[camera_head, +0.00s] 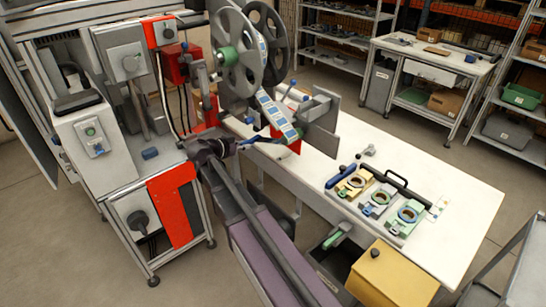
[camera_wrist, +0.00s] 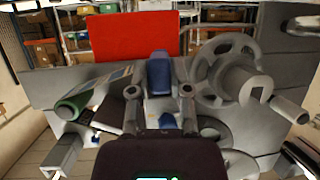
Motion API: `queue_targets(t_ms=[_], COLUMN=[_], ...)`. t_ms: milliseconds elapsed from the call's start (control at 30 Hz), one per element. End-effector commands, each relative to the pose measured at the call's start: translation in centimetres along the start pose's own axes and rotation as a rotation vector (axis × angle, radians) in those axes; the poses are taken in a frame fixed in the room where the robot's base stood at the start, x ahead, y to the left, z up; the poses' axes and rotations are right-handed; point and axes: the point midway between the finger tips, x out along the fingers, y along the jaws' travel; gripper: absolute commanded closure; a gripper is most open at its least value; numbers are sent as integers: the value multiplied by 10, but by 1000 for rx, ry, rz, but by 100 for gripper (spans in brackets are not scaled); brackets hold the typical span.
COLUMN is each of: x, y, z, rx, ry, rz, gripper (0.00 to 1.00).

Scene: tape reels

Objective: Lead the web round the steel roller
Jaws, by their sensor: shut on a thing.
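The web (camera_head: 275,112), a pale strip with blue labels, hangs from the reels (camera_head: 234,60) down toward the red panel. In the wrist view the labelled strip (camera_wrist: 112,84) slants at the left, beside a green-ended roll (camera_wrist: 73,106). My gripper (camera_head: 246,142) is at the lower end of the web, left of it. In the wrist view my gripper (camera_wrist: 160,103) is shut on a blue piece (camera_wrist: 159,72) that stands up between its fingers. Whether this piece joins the web is hard to see. A grey cylinder (camera_wrist: 240,84) is at the right; I cannot tell whether it is the steel roller.
A red panel (camera_wrist: 120,38) and grey plates stand close beyond the gripper. The white table (camera_head: 455,192) holds several coloured fixtures (camera_head: 378,200) and a black handle. A yellow box (camera_head: 392,278) stands in front.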

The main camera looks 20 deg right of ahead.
Motion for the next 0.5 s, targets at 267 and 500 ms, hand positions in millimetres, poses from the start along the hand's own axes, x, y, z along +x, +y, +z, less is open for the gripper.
queue_targets(t_ms=[267,500], x=[13,15], y=[99,116], z=[-5,-6], rx=[37,45], ry=[1,1], rz=[89,108], gripper=[100,100])
